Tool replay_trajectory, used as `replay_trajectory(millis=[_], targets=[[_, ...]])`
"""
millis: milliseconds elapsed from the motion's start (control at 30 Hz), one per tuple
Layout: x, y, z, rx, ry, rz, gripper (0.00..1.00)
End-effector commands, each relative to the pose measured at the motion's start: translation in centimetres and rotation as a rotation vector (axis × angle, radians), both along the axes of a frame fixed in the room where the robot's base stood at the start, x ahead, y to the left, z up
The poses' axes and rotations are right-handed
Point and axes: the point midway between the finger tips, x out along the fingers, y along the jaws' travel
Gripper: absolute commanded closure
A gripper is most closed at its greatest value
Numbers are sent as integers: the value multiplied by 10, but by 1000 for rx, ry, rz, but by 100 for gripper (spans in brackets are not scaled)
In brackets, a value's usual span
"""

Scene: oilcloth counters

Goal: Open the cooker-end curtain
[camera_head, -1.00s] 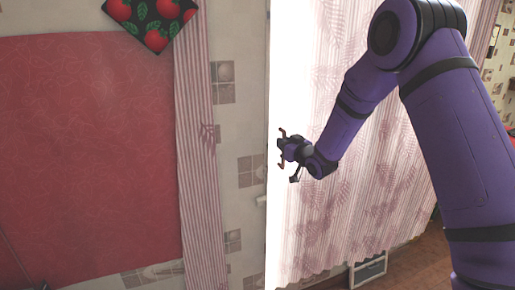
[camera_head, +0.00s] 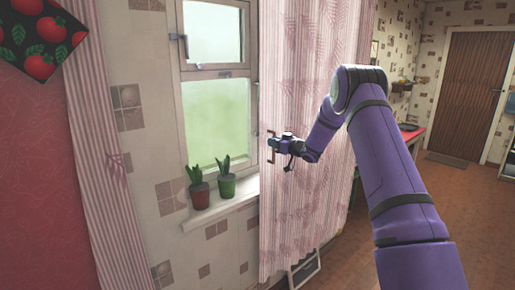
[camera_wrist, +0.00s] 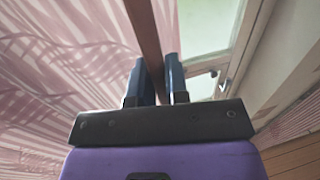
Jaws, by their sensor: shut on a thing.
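A pink-and-white curtain (camera_head: 315,100) with a leaf pattern hangs at the right of the window (camera_head: 220,110). Its left edge is at the window's right side, so much of the glass shows. My gripper (camera_head: 272,146) is at this left edge, at about mid-height of the curtain. In the wrist view my fingers (camera_wrist: 160,80) are shut on a brown upright bar (camera_wrist: 143,30) at the curtain's edge, with the curtain cloth (camera_wrist: 60,70) to the left and the window to the right.
Two potted plants (camera_head: 213,186) stand on the white sill (camera_head: 215,208) left of my gripper. Another striped curtain (camera_head: 105,150) hangs farther left. A red-topped counter (camera_head: 412,137) and a brown door (camera_head: 468,90) are at the back right. Floor at right is clear.

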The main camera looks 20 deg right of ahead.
Motion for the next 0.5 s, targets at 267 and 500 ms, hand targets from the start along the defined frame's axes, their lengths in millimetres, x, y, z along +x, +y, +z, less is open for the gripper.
replay_trajectory(millis=[267,500], targets=[[13,-45,0,0,-2,0,100],[17,-56,1,1,-2,1,100]])
